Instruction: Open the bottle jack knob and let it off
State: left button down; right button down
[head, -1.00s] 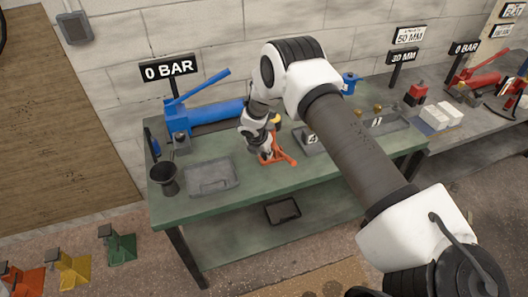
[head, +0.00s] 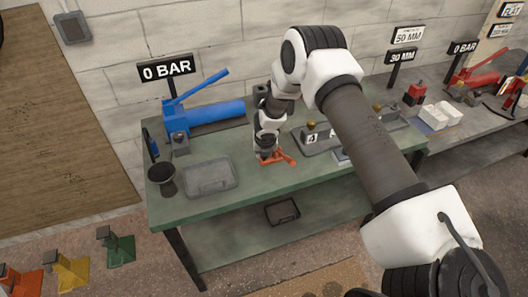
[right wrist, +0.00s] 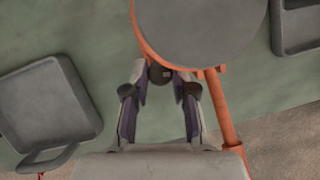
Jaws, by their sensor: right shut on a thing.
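The orange bottle jack stands on the green bench. In the head view its orange base (head: 279,157) shows, with its body mostly hidden by my right gripper (head: 265,152). In the right wrist view I look down on the jack's wide grey round top (right wrist: 200,25) with an orange rim around it. A small dark knob (right wrist: 160,73) sticks out at the jack's near side. My right gripper (right wrist: 160,88) has its two fingertips closed in on the knob from both sides. An orange bar (right wrist: 221,110) runs beside the right finger. My left gripper is in neither view.
A grey tray (head: 210,191) and a dark cup (head: 162,181) stand left of the jack on the bench (head: 225,212). A blue pump (head: 215,114) lies behind, under a 0 BAR sign (head: 166,69). A grey block holder (head: 318,147) stands close on the right.

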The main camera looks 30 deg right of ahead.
dwell(0.3)
jog(key=c, duration=0.9)
grip_release()
jog(key=shift+w, duration=0.1)
jog(key=shift+c, duration=0.2)
jog(key=v, duration=0.8)
